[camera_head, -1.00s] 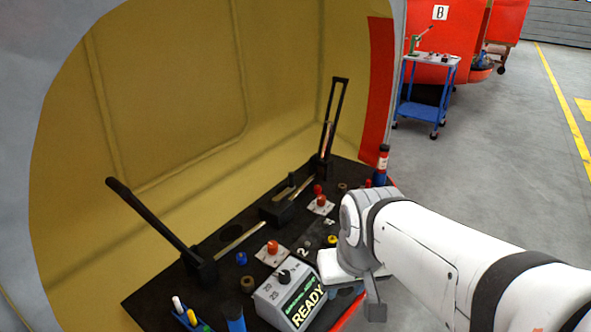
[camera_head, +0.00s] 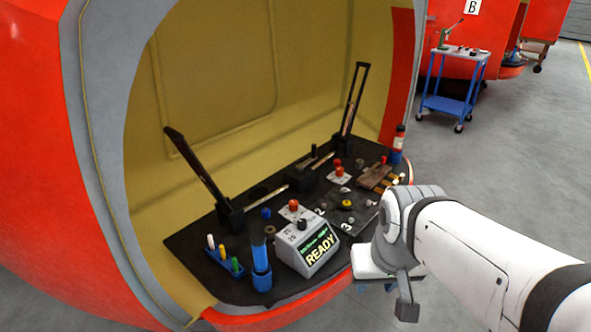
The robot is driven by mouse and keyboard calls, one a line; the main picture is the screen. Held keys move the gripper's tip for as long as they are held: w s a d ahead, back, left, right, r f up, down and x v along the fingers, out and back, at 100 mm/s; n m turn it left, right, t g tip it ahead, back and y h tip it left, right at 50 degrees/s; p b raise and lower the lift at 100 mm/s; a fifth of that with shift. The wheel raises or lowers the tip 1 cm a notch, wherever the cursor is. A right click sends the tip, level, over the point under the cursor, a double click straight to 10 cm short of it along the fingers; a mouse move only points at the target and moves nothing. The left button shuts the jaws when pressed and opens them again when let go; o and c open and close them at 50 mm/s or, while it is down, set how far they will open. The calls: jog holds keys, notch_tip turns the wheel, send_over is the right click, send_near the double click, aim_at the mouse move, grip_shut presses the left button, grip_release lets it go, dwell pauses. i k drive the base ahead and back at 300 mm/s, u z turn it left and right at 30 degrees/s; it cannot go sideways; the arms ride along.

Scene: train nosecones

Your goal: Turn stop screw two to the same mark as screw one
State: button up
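A dark plate (camera_head: 352,222) on the black bench carries white numerals 2 and 3. Small grey round parts sit on it, one by the 2 (camera_head: 323,207) and one further right (camera_head: 369,203); they may be the stop screws, but their marks are too small to read. I cannot make out a numeral 1. A yellow knob (camera_head: 347,204) sits among them. My gripper end (camera_head: 378,265) is at the bench's front right edge, right of the grey READY box. Its fingers are not clearly visible, so I cannot tell whether it is open, shut or holding anything.
The grey box (camera_head: 308,249) has a black dial and a READY screen. A blue cylinder (camera_head: 261,268) and a blue pen holder (camera_head: 226,262) stand left. Two black levers (camera_head: 200,178) (camera_head: 356,98) rise behind. A blue cart (camera_head: 447,104) stands on open floor at right.

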aim_at(293, 207)
jog(key=i, duration=1.15)
jog(key=u, duration=0.45)
